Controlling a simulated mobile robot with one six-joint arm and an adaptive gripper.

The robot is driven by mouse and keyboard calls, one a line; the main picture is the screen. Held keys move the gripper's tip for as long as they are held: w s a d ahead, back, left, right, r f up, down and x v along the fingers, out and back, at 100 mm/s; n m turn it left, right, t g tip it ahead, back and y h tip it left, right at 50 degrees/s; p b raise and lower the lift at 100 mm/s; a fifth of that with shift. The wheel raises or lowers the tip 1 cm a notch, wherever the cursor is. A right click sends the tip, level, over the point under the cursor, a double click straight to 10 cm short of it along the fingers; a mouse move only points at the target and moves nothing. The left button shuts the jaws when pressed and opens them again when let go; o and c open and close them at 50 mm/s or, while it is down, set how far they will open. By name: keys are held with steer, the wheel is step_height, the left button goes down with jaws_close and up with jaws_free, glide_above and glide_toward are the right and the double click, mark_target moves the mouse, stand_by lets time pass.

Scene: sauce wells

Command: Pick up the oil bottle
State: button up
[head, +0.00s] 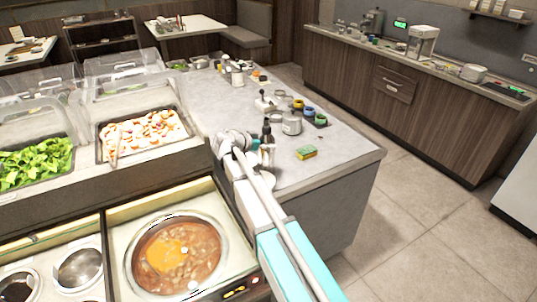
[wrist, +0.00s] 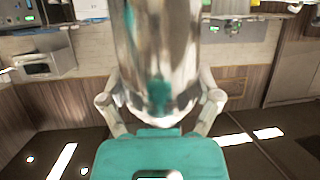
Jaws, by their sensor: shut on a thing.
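The oil bottle (head: 266,134) looks slim and dark at its neck in the head view, above the grey counter. In the wrist view a shiny, mirror-like cylinder (wrist: 160,50), which I take to be its body, fills the upper middle. My gripper (wrist: 160,112) has one finger on each side of this cylinder and is shut on it. In the head view my gripper (head: 257,150) shows small beside the bottle, with its teal palm partly visible. My arm hides part of the area. Whether the bottle touches the counter I cannot tell.
A metal pot (head: 291,123), several small coloured jars and a yellow-green sponge (head: 306,153) stand to the right on the counter. A pan of brown stew (head: 180,253) and trays of food lie left. The counter's right front corner (head: 340,160) is clear.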

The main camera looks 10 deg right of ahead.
mark_target(263, 135)
steer(key=shift+c, duration=0.9)
steer(key=shift+r+p, duration=1.6)
steer(key=shift+p, duration=0.05)
steer(key=s+a+r+p, duration=0.7)
steer(key=s+r+p, duration=0.2)
steer(key=s, duration=0.2)
steer(key=shift+s+a+r+p, duration=0.2)
steer(key=shift+s+r+p, duration=0.1)
steer(key=shift+r, duration=0.05)
steer(key=shift+s+a, duration=0.1)
